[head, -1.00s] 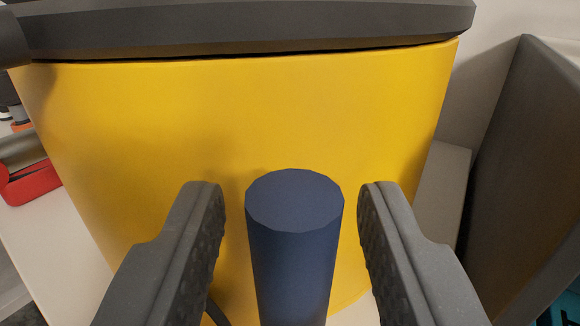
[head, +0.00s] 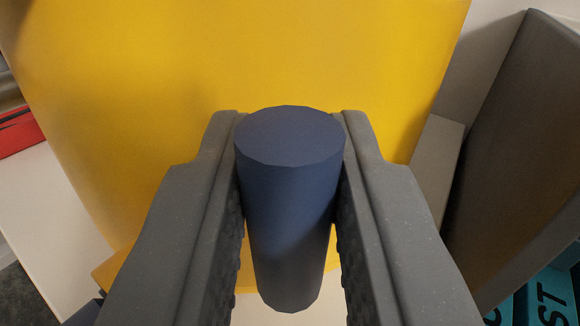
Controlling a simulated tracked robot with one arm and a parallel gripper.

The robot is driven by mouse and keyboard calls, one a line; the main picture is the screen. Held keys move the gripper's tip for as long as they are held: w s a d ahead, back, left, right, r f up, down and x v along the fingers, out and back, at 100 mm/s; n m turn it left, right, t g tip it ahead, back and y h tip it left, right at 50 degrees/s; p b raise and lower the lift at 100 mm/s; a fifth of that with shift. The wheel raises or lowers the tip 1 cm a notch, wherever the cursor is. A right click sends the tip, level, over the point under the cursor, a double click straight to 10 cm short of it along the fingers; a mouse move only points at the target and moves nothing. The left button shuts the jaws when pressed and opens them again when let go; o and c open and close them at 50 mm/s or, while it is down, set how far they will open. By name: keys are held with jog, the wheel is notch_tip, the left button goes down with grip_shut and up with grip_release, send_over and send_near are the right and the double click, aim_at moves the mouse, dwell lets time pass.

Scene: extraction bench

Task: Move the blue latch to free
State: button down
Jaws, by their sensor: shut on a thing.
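The blue latch (head: 290,200) is a dark blue cylinder in the middle of the head view, its round top facing up toward me. My gripper (head: 291,135) is shut on it, with one grey finger against its left side and one against its right side. The latch stands in front of a large yellow body (head: 240,60). Where the latch joins anything else cannot be made out.
A tall grey panel (head: 525,150) stands close on the right. Teal things with dark lettering (head: 545,295) lie at the lower right. A red object (head: 20,135) is at the left edge, beside a pale surface (head: 50,200).

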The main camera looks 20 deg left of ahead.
jog(key=n, duration=0.4)
jog(key=shift+s+a+f+y, duration=0.2)
jog(key=shift+a+y, duration=0.1)
jog(key=shift+s+a+f+n+y+b, duration=0.1)
jog(key=shift+a+f+n+y+b, duration=0.3)
jog(key=shift+n+b, duration=1.5)
jog(key=shift+s+a+f+n+y+b, duration=0.15)
jog(key=shift+f+n+y+b, duration=0.45)
jog(key=shift+n, duration=2.7)
jog(key=shift+s+a+f+n+y+b, duration=0.2)
jog(key=shift+n+y+b, duration=0.65)
jog(key=shift+n, duration=1.75)
jog(key=shift+w, duration=0.1)
jog(key=c, duration=1.3)
grip_release()
jog(key=shift+c, duration=0.2)
jog(key=shift+r, duration=0.15)
jog(key=shift+d, duration=0.1)
